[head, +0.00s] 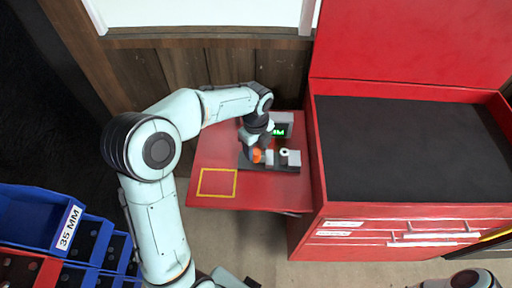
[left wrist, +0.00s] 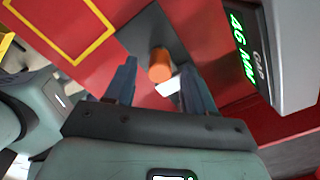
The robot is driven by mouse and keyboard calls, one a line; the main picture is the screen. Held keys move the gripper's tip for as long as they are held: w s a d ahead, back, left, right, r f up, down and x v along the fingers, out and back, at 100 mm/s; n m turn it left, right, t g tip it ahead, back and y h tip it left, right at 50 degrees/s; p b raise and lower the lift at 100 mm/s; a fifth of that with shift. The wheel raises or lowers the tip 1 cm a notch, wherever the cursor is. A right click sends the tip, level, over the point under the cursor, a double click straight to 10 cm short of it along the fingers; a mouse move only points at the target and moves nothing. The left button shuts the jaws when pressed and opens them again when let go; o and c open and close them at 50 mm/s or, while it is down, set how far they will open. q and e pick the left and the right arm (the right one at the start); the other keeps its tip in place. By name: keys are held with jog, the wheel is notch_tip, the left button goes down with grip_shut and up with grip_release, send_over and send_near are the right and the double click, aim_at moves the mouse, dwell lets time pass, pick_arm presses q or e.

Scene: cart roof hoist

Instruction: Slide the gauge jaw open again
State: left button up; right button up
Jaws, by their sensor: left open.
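The gauge's dark base (head: 272,167) lies on the red side shelf. Its orange knob (head: 257,156) is at the left, beside a pale jaw block (head: 269,157); another pale block (head: 294,158) stands at the right end. A small round pale-topped piece (head: 284,152) is between the blocks. The gauge display (head: 279,132) glows green behind; in the left wrist view the display (left wrist: 241,45) seems to read 46 MM. My left gripper (head: 251,148) is over the knob, open. In the left wrist view the orange knob (left wrist: 160,64) shows between its spread fingers, with no clear contact. My right gripper is not in view.
A yellow outlined square (head: 217,182) marks a bare part of the red shelf (head: 211,150). A red tool chest (head: 400,222) with a black top mat stands to the right. Blue bins (head: 35,215) are at lower left. A wooden wall (head: 185,70) is behind the shelf.

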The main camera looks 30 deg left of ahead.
aim_at(256, 151)
pick_arm(q)
notch_tip(256, 151, up, 13)
jog(key=p, duration=0.1)
jog(key=shift+p, duration=0.3)
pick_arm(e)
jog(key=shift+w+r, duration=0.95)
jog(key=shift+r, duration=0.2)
pick_arm(q)
jog(key=shift+f, duration=0.1)
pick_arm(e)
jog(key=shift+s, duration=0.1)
